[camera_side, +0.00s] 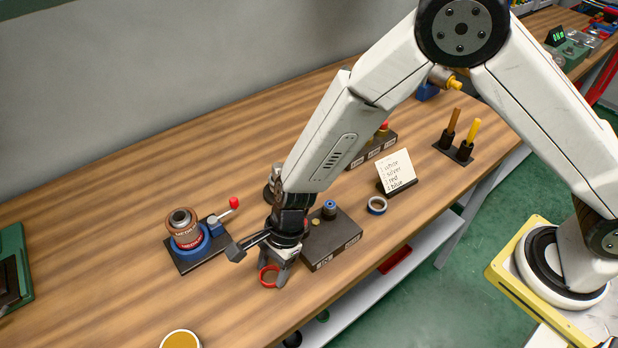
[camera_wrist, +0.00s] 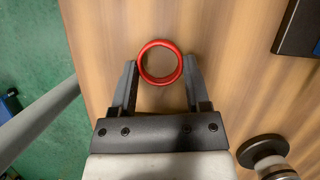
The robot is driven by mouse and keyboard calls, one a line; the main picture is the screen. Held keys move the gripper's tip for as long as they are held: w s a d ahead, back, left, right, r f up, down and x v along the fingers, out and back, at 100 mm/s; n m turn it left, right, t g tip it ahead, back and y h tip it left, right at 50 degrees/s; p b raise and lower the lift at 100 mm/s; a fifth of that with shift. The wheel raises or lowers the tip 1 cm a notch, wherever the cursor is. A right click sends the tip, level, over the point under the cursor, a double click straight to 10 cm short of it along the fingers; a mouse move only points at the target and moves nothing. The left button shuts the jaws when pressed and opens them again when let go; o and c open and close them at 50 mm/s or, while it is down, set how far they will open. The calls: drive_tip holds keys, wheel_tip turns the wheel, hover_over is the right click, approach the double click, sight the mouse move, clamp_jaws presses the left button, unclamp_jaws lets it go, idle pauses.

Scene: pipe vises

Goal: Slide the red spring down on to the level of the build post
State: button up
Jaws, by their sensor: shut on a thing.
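The red spring (camera_side: 269,276) looks like a plain red ring. My gripper (camera_side: 273,272) is shut on it, low over the front of the wooden bench. In the wrist view the red spring (camera_wrist: 160,62) sits between the two fingertips (camera_wrist: 160,70), with bare wood seen through it. I cannot tell which piece is the build post. A dark labelled block (camera_side: 335,242) with a blue-topped peg (camera_side: 329,207) stands just right of my gripper. A round dark stand (camera_side: 270,191) is partly hidden behind my arm.
Left of my gripper is a vise with a red-knobbed lever (camera_side: 234,203) and a labelled can (camera_side: 182,223) in a blue ring. The bench front edge is close.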

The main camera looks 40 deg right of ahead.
drive_tip(key=shift+r, duration=0.7)
drive_tip(key=s+d+r, duration=0.7)
drive_tip(key=s+r, duration=0.4)
drive_tip(key=shift+s+d, duration=0.3)
drive_tip(key=shift+d, duration=0.05)
drive_tip(key=shift+r, duration=0.1)
drive_tip(key=shift+w, duration=0.15)
